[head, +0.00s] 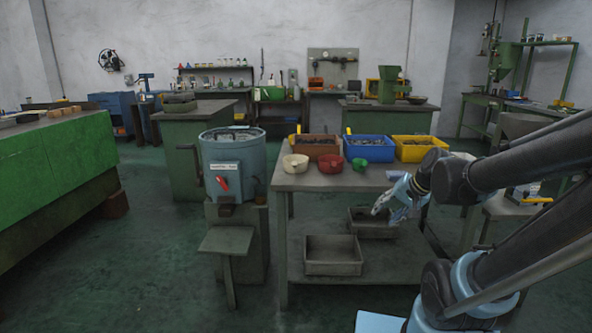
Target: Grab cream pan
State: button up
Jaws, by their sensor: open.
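The cream pan (296,163) sits on the front left part of the grey table top (310,183). It is a small round pan, upright, with its rim facing up. A red pan (331,164) stands just right of it, and a smaller green pan (360,165) stands further right. My gripper (382,213) is open, light blue and grey, at the front right of the table. It is to the right of the cream pan, appears lower than the table top in the picture, and is apart from the pan. I see nothing held in it.
Brown (314,147), blue (369,150) and yellow (415,151) bins of small parts stand behind the pans. Grey trays (333,265) rest on the lower shelf. A grey-blue drum machine (233,165) stands left of the table. Table top in front of the pans is clear.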

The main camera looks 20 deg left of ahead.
jog(key=w+a+r+m+t+y, duration=0.1)
jog(key=w+a+r+m+y, duration=0.15)
jog(key=w+a, duration=0.35)
jog(key=w+a+r+m+t+y, duration=0.1)
jog(key=w+a+r+y, duration=0.2)
jog(key=a, duration=0.5)
jog(key=m+t+y, duration=0.2)
jog(key=m+y, duration=0.1)
jog(key=m, duration=0.3)
send_near(294, 164)
jog(key=shift+h, duration=0.25)
jog(key=x, duration=0.6)
jog(key=shift+w+f, duration=0.15)
jog(key=shift+w, duration=0.35)
jog(key=shift+w+d+x, duration=0.15)
jog(key=shift+w+x, duration=0.05)
jog(key=shift+x, duration=1.2)
jog(key=shift+w+d+x, duration=0.1)
jog(key=shift+w+x, duration=0.1)
jog(key=shift+x, duration=1.25)
jog(key=shift+s, duration=0.1)
grip_shut()
